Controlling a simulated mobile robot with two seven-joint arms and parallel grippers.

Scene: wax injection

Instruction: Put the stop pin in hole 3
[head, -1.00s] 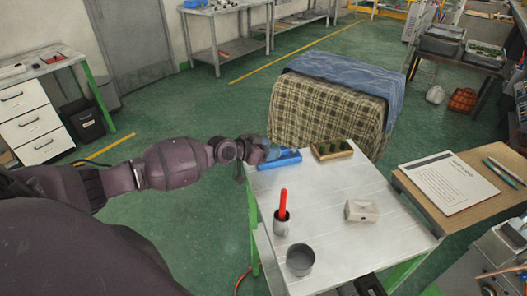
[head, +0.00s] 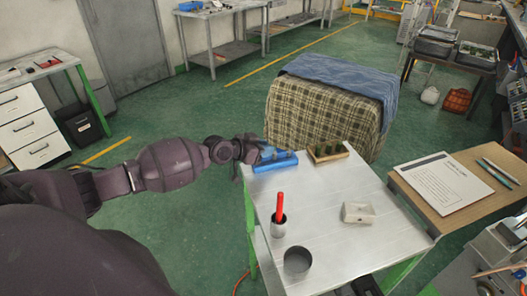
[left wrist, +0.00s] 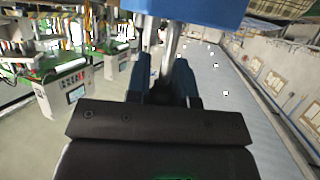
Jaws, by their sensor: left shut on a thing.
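My left gripper (head: 260,153) is over the left end of a blue block (head: 276,161) at the far left corner of the white table. In the left wrist view its dark blue fingers (left wrist: 172,82) are shut on a slim silver thing (left wrist: 171,45), which looks like the stop pin. The blue block (left wrist: 190,9) fills the top of that view, and the silver thing reaches up towards it. I cannot tell whether it touches the block. Hole 3 and the other holes cannot be made out. A dark shape at the bottom of the head view may be my right gripper.
A wooden tray (head: 318,158) with dark green pieces stands right of the blue block. A cup with a red-handled tool (head: 280,207), a grey can (head: 298,260) and a pale box (head: 358,212) stand on the table (head: 320,190). The middle is clear.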

